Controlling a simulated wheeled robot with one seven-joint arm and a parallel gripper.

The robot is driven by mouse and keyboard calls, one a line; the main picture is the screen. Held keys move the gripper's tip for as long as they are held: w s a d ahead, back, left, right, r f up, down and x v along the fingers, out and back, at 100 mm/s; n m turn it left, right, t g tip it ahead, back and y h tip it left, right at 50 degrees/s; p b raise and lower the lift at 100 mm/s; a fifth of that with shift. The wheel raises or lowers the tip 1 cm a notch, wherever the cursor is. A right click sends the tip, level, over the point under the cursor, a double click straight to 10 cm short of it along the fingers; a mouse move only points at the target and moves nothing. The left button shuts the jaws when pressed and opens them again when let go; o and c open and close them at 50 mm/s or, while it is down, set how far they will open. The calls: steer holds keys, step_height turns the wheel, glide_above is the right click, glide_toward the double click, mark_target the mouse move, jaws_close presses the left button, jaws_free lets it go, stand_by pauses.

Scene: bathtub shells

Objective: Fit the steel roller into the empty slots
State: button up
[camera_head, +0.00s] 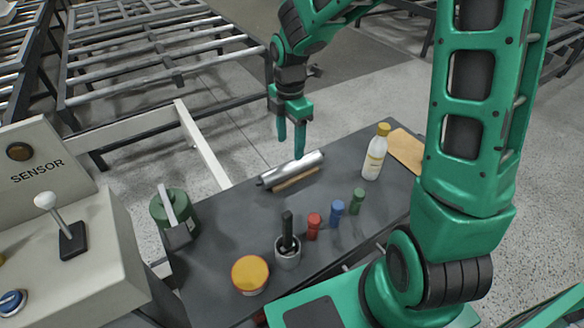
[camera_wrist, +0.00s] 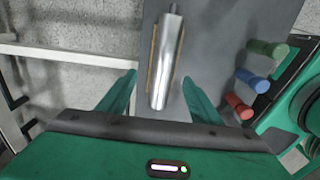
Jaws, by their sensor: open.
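My gripper (camera_head: 291,148) is open and points down above the roller. In the wrist view the roller (camera_wrist: 167,58) runs lengthwise between the two spread green fingers (camera_wrist: 159,79), which hold nothing. Whether the fingertips reach down to the roller's height is hard to tell. A conveyor frame (camera_head: 150,50) with several rollers and wide gaps stands on the floor at upper left. Its individual slots are too small to make out.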

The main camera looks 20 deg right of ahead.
mark_target(291, 162)
steer(key=shift+s+d+f, duration=0.1)
steer(key=shift+s+f, duration=0.05)
steer(key=shift+f, duration=1.9)
steer(key=shift+s+f, duration=0.15)
steer(key=shift+f, duration=1.85)
steer(key=c, duration=1.3)
steer(key=shift+c, duration=0.8)
steer(key=shift+w+r, duration=0.1)
steer(key=shift+r, duration=0.1)
